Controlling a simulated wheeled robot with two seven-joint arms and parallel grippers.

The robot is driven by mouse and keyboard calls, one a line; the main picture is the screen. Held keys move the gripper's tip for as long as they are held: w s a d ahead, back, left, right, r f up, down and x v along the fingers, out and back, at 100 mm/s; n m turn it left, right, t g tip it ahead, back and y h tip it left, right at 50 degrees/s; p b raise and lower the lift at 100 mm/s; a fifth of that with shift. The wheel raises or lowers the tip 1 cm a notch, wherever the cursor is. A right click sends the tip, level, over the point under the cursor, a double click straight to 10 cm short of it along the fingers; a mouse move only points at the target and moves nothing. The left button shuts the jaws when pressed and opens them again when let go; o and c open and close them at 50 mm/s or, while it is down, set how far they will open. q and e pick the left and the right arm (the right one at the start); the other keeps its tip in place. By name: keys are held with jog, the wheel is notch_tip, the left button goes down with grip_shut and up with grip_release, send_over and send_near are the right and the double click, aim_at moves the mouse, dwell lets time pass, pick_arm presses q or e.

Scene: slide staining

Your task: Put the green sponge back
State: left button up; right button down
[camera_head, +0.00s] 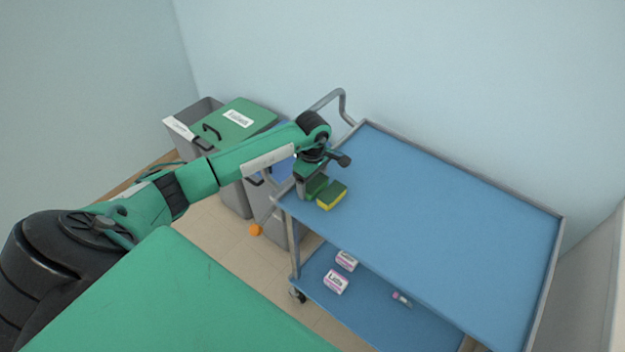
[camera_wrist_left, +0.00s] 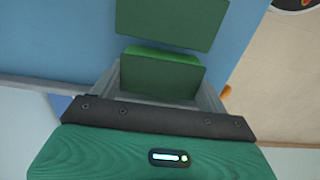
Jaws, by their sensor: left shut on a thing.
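My left gripper (camera_head: 309,187) is at the near left corner of the blue cart's top (camera_head: 430,210), pointing down. It is shut on a green sponge (camera_head: 318,184). In the left wrist view, the held sponge (camera_wrist_left: 160,78) sits between the two fingers, with a brighter green strip along its far edge. I cannot tell whether it touches the cart top. Right beside it, a second sponge with a green top and yellow lower part (camera_head: 332,195) lies on the cart; its green face also shows in the left wrist view (camera_wrist_left: 170,18). My right gripper is not in view.
The cart has a raised metal rim (camera_head: 470,176) and a wide clear top. Its lower shelf (camera_head: 375,308) holds small labelled boxes (camera_head: 336,282). Bins, one with a green lid (camera_head: 238,122), stand behind my arm. An orange ball-like item (camera_head: 256,229) is on the floor. A green surface (camera_head: 180,300) fills the foreground.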

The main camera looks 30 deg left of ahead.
pick_arm(q)
jog(key=shift+f, duration=0.15)
jog(key=o, duration=1)
jog(key=shift+c, duration=0.2)
